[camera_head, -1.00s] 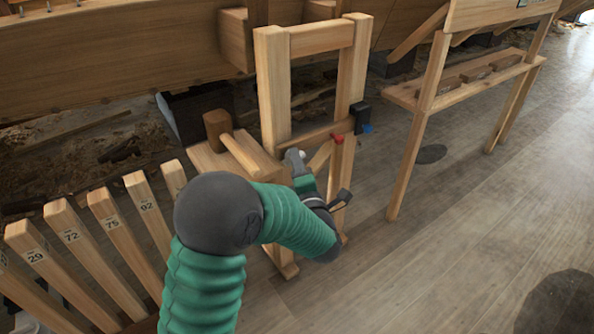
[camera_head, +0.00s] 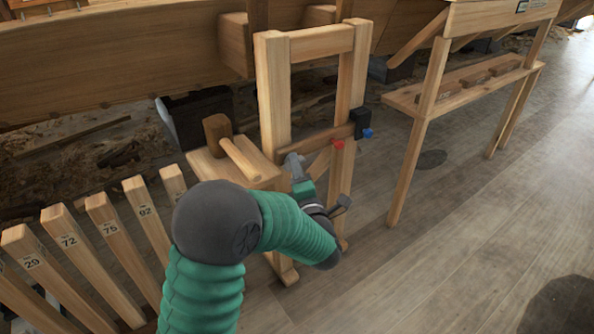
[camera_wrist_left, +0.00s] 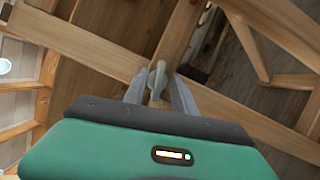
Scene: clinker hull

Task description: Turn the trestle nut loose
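The wooden trestle (camera_head: 272,90) stands upright in the middle of the head view, with a crossbar (camera_head: 318,136) between its legs. A small grey wing-shaped nut (camera_wrist_left: 157,80) shows in the left wrist view, at a wooden bar (camera_wrist_left: 95,55). My left gripper (camera_head: 293,160) is at the left part of the crossbar. In the left wrist view its two grey fingers (camera_wrist_left: 160,84) stand apart on either side of the nut, with gaps visible. In the head view the gripper hides the nut. My right gripper is not in view.
A wooden mallet (camera_head: 232,148) lies on a block left of the trestle. Numbered wooden staves (camera_head: 70,240) stand at lower left. A black box with a blue knob (camera_head: 367,133) and a red knob (camera_head: 338,144) are on the trestle's right. A shelf stand (camera_head: 465,88) is farther right; floor is clear there.

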